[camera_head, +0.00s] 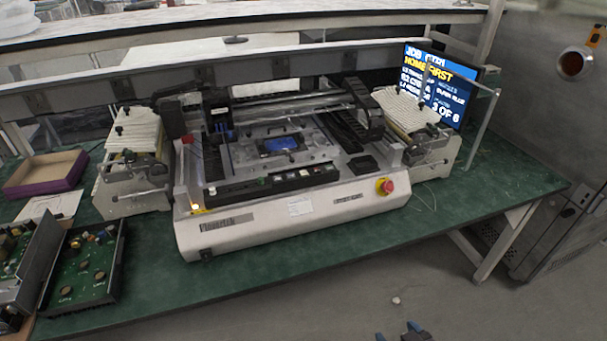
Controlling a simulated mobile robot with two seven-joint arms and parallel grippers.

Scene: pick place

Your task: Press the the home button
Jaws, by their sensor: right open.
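A white benchtop machine (290,218) stands on the green table. Its dark front control strip (275,184) carries several small buttons, including a green one (262,181) and a pale one (303,173). Their labels are too small to read, so I cannot tell which is the home button. My left gripper is not in view.
A lit monitor (441,86) reading "HOME FIRST" stands behind right. Feeder units flank the machine. A purple-sided box (45,176) and circuit-board trays (85,262) lie at left. The green tabletop (480,190) is mostly clear at right. A grey metal cabinet (560,120) stands far right.

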